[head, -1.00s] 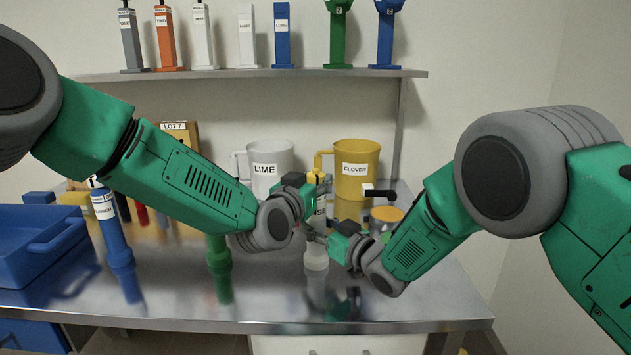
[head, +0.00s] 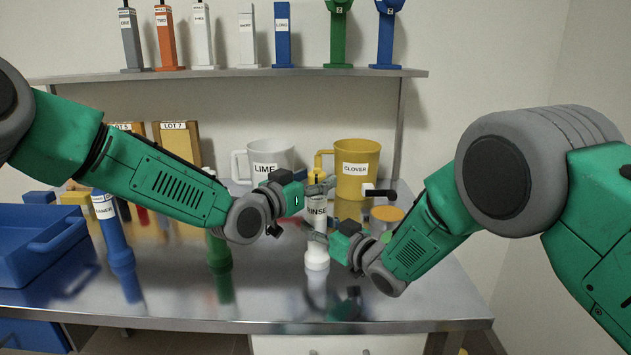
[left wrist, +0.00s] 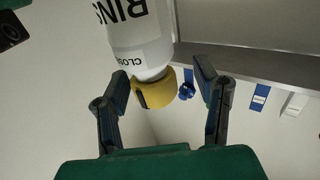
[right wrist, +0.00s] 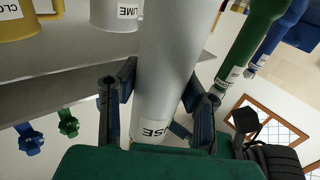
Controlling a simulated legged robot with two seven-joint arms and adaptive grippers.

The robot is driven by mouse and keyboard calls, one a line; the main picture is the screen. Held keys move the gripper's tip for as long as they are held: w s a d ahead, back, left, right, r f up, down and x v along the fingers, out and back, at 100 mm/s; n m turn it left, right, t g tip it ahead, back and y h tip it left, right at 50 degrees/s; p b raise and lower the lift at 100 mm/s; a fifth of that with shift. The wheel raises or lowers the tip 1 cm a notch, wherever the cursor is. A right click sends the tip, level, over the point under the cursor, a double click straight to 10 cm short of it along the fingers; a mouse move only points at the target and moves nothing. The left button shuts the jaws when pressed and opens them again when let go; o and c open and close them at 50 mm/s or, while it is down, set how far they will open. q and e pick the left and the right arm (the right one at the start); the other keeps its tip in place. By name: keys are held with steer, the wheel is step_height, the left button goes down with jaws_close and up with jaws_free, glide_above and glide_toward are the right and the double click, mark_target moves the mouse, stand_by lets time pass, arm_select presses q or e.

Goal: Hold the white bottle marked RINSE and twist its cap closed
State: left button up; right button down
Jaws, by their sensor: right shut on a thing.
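The white bottle (head: 317,226) marked RINSE is upright near the middle of the bench, with a yellow cap (head: 316,177). My right gripper (head: 322,240) is shut on its body; the right wrist view shows a finger on each side of the bottle (right wrist: 172,60). My left gripper (head: 328,187) is at cap height. In the left wrist view the cap (left wrist: 155,92) lies between the spread fingers, with a clear gap to the right finger. The label there shows part of RINSE and of a CLOSE mark.
A white LIME mug (head: 268,163) and a yellow CLOVER mug (head: 357,172) stand behind the bottle. A green bottle (head: 218,250) and a blue bottle (head: 113,230) stand to the left, beside a blue tray (head: 40,250). The bench front is clear.

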arm_select(q)
steer(key=shift+s+d, duration=0.1)
steer(key=shift+s, duration=0.2)
arm_select(e)
steer(key=shift+f, duration=0.1)
steer(key=shift+a, duration=0.1)
arm_select(q)
steer(key=v, duration=1.1)
steer(key=shift+a, duration=0.45)
steer(key=shift+f, duration=0.1)
arm_select(e)
steer(key=c, duration=1)
jaws_free()
